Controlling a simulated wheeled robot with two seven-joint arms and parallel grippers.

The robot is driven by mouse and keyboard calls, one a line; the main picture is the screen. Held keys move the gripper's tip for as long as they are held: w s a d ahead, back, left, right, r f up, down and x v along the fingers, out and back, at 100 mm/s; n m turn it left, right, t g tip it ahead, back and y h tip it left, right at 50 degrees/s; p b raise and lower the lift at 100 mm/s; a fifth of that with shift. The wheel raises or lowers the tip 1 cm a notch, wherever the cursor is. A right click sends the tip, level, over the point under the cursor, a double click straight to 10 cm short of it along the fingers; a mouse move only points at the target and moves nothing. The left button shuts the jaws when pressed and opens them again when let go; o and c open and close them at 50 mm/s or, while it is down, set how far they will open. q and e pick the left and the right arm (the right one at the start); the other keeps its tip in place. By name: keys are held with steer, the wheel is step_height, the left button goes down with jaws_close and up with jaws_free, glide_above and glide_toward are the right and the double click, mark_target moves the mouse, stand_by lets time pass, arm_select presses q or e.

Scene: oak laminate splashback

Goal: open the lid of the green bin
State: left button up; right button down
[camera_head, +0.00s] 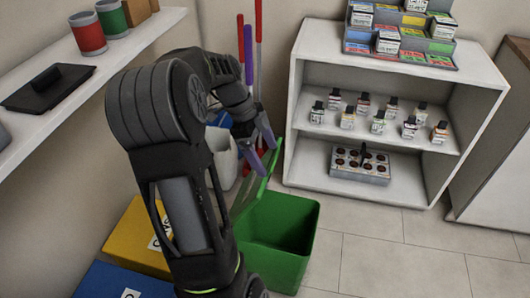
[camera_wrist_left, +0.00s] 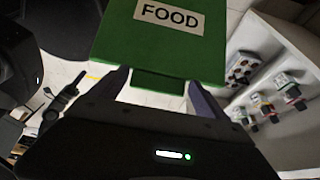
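The bin's dark inside shows. In the left wrist view the lid (camera_wrist_left: 160,48) fills the upper middle, with a white FOOD label and a small tab (camera_wrist_left: 158,83) on its near edge. My left gripper (camera_head: 262,152) is at the lid's upper edge. Its fingers are spread, with the tab between or just beyond the fingertips (camera_wrist_left: 160,82); I cannot tell whether they touch it. My right gripper is not in view.
A yellow bin (camera_head: 135,240) and a blue bin (camera_head: 120,284) stand to the left. A white bin (camera_head: 222,155) and upright long handles (camera_head: 249,55) are behind my gripper. A white shelf unit (camera_head: 300,130) stands close behind the green bin. Floor (camera_head: 390,262) at right is clear.

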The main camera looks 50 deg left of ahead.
arm_select(q)
steer(key=shift+o, duration=1.2)
steer(key=shift+r, duration=0.1)
steer(key=p+v, duration=0.1)
steer(key=v, duration=0.6)
steer(key=shift+r, duration=0.3)
steer(key=shift+s, duration=0.1)
